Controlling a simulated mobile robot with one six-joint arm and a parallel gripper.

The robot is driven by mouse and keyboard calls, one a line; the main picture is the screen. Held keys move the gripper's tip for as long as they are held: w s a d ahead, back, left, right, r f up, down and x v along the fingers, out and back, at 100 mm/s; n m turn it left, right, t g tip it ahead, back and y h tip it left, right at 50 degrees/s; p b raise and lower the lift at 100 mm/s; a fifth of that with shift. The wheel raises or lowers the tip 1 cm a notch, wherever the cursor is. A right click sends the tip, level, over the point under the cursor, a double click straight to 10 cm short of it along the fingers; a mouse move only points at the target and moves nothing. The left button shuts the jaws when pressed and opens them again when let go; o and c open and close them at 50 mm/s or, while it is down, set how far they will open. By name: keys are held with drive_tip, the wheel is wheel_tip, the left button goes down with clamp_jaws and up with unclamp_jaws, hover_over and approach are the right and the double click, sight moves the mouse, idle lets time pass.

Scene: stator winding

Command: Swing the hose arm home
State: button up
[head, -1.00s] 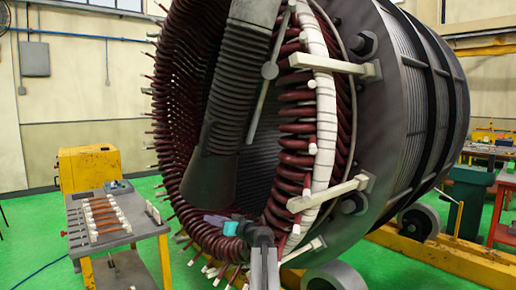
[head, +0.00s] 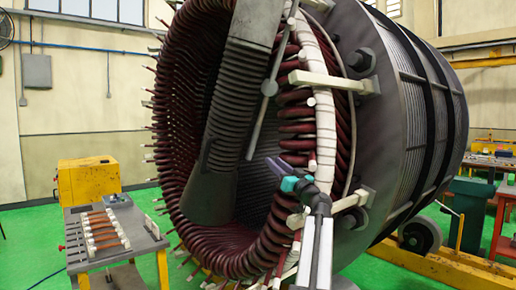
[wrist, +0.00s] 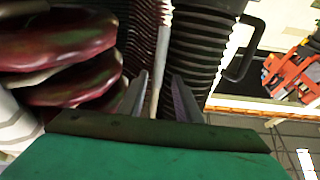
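The hose arm appears to be the thick dark ribbed hose (head: 237,95), hanging down across the stator bore in the head view. A thin grey rod (head: 262,115) with a round knob hangs just right of it. My gripper (head: 278,164) is in front of the right side of the bore, right of the hose and below the rod's lower end. Contact with the hose does not show.
The stator's dark red coils (head: 300,112) ring the bore close to my gripper, with pale blocks (head: 328,82) jutting from its face. A bench (head: 140,243) with coil pieces and a yellow box (head: 88,182) stand at left. Green floor (head: 30,235) is open there.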

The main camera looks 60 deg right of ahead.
sight(255, 144)
drive_tip(key=shift+w, duration=0.1)
drive_tip(key=p+x, duration=0.4)
drive_tip(key=x, duration=0.7)
drive_tip(key=shift+w+d+r, duration=0.15)
drive_tip(key=shift+w+r, duration=0.1)
drive_tip(key=shift+p+x, duration=0.55)
drive_tip(key=shift+x, duration=0.45)
drive_tip(key=shift+f, duration=0.15)
clamp_jaws()
